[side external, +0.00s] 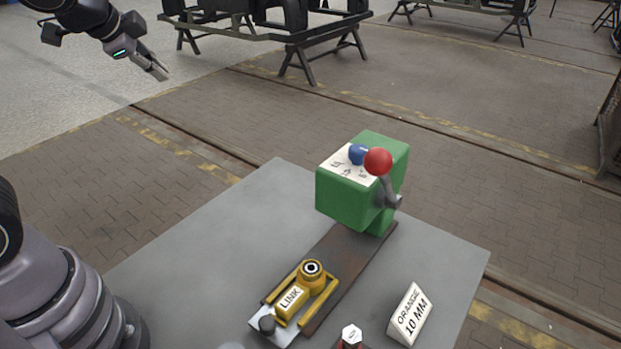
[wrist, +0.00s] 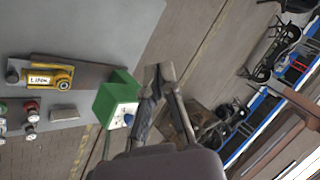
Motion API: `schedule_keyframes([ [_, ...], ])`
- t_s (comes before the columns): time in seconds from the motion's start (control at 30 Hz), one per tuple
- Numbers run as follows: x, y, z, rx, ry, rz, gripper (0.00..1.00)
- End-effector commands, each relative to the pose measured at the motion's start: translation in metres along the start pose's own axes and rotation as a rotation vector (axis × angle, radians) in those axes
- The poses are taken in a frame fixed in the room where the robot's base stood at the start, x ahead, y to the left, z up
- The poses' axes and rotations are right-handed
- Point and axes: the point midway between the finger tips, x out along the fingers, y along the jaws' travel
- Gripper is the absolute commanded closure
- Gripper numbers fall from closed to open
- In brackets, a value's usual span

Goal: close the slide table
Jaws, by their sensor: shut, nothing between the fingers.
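The slide table (side external: 265,334) is a pale plate with yellow side rails on a brown track (side external: 352,255). It sits at the near end of the track, apart from the green press (side external: 342,202) at the far end. A yellow part labelled LINK (side external: 291,299) lies on it, and a dark knob (side external: 267,323) stands at its near end. In the wrist view the LINK part (wrist: 42,79) is at the left and the green press (wrist: 112,98) near the middle. My gripper (side external: 162,74) is shut and empty, high and far from the slide table; its fingers show in the wrist view (wrist: 159,72).
The press has a lever with a red ball (side external: 378,161) and a blue knob (side external: 357,153). A sign reading ORANGE 10 MM (side external: 410,314) stands right of the track. The grey table (side external: 220,260) is clear left of the track. Bogie frames on trestles (side external: 300,42) stand behind.

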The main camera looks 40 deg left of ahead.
Motion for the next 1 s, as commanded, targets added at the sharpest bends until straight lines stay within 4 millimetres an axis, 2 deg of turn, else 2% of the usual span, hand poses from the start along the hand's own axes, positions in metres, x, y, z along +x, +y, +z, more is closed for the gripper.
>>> schedule_keyframes([
  [0.03,0.019,0.007,-0.022,0.160,0.035,0.001,1.00],
  [0.07,0.029,0.012,-0.036,0.258,0.066,0.001,1.00],
  [0.17,0.060,0.046,-0.079,0.593,0.182,0.041,1.00],
  [0.2,0.071,0.066,-0.093,0.728,0.233,0.073,1.00],
  [0.27,0.087,0.103,-0.109,0.930,0.314,0.139,1.00],
  [0.37,0.106,0.174,-0.117,1.262,0.447,0.293,1.00],
  [0.4,0.112,0.203,-0.112,1.391,0.500,0.371,1.00],
  [0.5,0.120,0.268,-0.086,1.687,0.614,0.584,1.00],
  [0.6,0.122,0.311,-0.050,1.918,0.694,0.792,1.00],
  [0.7,0.122,0.333,-0.020,2.076,0.740,0.953,1.00],
  [0.8,0.122,0.341,-0.002,2.163,0.762,1.049,1.00],
  [1.0,0.128,0.353,0.012,2.194,0.771,1.090,1.00],
])
